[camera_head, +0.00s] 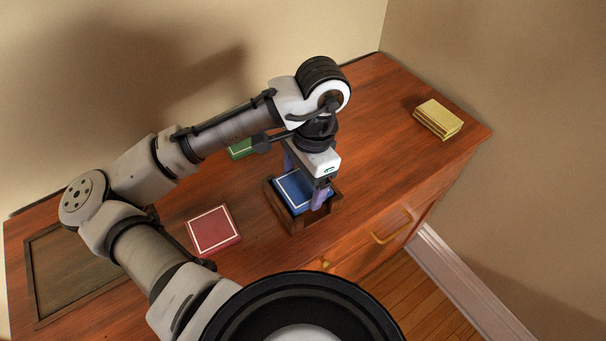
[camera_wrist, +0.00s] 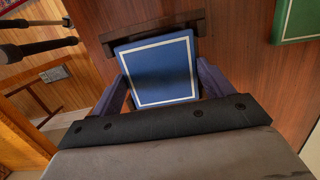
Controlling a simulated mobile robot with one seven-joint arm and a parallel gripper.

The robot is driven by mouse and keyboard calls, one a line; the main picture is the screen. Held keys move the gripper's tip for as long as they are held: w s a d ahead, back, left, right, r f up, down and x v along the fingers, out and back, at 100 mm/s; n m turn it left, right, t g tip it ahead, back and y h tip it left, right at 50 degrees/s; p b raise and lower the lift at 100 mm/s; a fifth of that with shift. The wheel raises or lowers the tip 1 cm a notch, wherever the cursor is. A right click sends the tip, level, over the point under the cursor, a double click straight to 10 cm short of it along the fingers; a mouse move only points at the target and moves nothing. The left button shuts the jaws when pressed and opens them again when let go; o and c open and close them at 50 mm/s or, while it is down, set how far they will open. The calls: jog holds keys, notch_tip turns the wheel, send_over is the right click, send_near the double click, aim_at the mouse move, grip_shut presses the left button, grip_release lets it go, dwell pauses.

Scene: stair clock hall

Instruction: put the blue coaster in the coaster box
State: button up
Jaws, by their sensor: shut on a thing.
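The blue coaster (camera_head: 293,188) is square with a white border line. It lies about level at the open top of the coaster box (camera_head: 308,222), a dark wooden box on the cabinet top. My gripper (camera_head: 305,192) reaches down from above, its two fingers shut on opposite edges of the coaster. In the wrist view the blue coaster (camera_wrist: 158,70) sits between my fingers (camera_wrist: 162,85), with a dark box wall (camera_wrist: 155,38) just beyond it. I cannot tell whether the coaster touches the box floor.
A red coaster (camera_head: 213,231) lies left of the box. A green coaster (camera_head: 240,149) lies behind, partly hidden by my arm, and shows in the wrist view (camera_wrist: 297,20). A yellow stack (camera_head: 438,118) stands at the far right. The cabinet top (camera_head: 375,150) between box and stack is clear.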

jog(key=shift+f, duration=0.55)
jog(key=o, duration=1)
jog(key=shift+o, duration=0.2)
jog(key=shift+r, duration=0.15)
notch_tip(320, 180, up, 13)
jog(key=w+d, duration=0.1)
jog(key=d, duration=0.1)
jog(key=shift+r, duration=0.2)
jog(key=shift+a, duration=0.1)
